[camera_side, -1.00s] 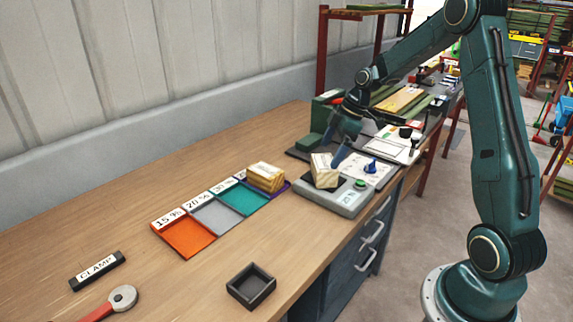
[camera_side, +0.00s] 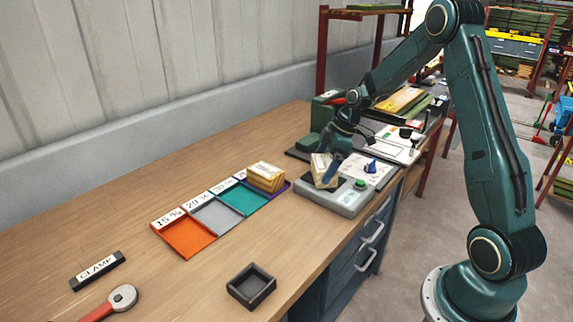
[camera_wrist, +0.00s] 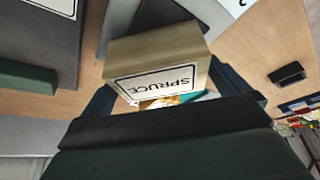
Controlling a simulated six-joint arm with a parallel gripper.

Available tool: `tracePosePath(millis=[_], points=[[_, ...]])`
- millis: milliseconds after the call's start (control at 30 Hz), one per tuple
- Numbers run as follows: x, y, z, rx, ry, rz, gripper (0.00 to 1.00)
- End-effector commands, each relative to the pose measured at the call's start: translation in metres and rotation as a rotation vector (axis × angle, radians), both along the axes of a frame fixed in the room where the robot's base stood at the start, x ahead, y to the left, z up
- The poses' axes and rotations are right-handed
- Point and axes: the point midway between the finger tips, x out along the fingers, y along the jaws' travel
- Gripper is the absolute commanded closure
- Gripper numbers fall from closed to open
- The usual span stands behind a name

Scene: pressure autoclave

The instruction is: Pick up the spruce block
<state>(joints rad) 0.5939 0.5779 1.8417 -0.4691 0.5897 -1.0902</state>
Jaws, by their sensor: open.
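The spruce block (camera_side: 320,167) is a pale wooden block with a white label, on the grey device with a green button (camera_side: 338,199). In the wrist view the spruce block (camera_wrist: 158,55) shows its label reading SPRUCE, upside down. My gripper (camera_side: 331,168) is down at the block, with one dark blue finger in front of its right part in the side view. In the wrist view my gripper (camera_wrist: 165,90) is open, with a finger on either side of the block. I cannot tell whether either finger touches it.
Another stack of wooden blocks (camera_side: 265,177) sits at the far end of a row of coloured trays, including an orange tray (camera_side: 188,238). A blue knob (camera_side: 371,166) is close right of the block. A small black open box (camera_side: 251,287) stands near the front edge.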

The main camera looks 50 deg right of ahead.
Motion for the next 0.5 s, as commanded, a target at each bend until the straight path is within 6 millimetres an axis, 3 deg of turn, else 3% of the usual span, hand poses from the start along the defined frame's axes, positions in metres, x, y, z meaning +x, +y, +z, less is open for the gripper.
tracePosePath(millis=[167, 400, 500], points=[[0.0, -0.0002, 0.0003, 0.0, 0.0, 0.0, 0.0], [0.0002, -0.0002, 0.0006, -0.001, -0.001, 0.0, 0.4], [0.0002, -0.0002, 0.0006, -0.001, -0.001, 0.0, 0.4]])
